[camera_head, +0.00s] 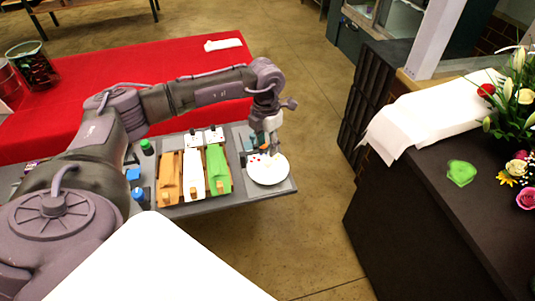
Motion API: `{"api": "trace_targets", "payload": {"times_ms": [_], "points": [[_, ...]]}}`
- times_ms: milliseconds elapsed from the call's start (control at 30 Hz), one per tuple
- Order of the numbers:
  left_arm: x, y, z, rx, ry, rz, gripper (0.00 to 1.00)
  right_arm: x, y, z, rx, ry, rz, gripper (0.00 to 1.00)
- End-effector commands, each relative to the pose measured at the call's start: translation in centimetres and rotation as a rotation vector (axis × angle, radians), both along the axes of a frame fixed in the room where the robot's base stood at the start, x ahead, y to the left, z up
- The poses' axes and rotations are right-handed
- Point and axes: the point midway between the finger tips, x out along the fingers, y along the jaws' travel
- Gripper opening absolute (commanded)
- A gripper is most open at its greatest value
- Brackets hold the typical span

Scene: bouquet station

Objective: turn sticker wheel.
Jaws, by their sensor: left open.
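The sticker wheel (270,174) is a white disc lying flat on a grey plate at the right end of the grey work table. Small coloured marks, some red, show near its upper left edge. My left arm comes in from the left and bends down over the table's right end. My left gripper (265,145) points down at the wheel's far edge and is open. It hides part of that edge, and I cannot tell whether its fingertips touch the wheel. My right gripper is out of view.
Orange, white and green holders (217,170) stand left of the wheel, with small bottles (139,195) beside them. A red-covered table (60,115) lies behind. A dark counter (430,190) with flowers (520,100) and white paper is at right. Open floor lies between.

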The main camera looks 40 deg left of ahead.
Motion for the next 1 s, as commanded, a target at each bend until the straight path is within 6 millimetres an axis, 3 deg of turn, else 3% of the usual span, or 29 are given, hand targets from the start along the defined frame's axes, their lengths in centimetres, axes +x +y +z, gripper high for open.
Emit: {"api": "trace_targets", "payload": {"times_ms": [100, 300, 700, 733, 967, 1000], "points": [[-0.1, -0.1, -2.3, -0.001, 0.004, 0.000, 0.41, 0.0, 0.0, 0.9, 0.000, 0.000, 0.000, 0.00], [0.0, -0.2, -5.0, -0.003, 0.001, -0.001, 0.41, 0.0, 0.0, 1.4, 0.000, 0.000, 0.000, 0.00], [0.0, -0.2, -5.9, -0.002, -0.002, -0.002, 0.41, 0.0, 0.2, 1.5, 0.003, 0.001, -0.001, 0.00], [0.0, -0.2, -5.9, -0.002, -0.002, -0.002, 0.40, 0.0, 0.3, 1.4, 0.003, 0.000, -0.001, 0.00], [0.0, -0.2, -5.9, -0.002, -0.002, -0.001, 0.01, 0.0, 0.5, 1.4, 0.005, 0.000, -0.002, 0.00], [0.0, -0.2, -5.9, -0.002, -0.002, -0.001, 0.00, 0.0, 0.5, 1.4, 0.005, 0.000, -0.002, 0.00]]}}
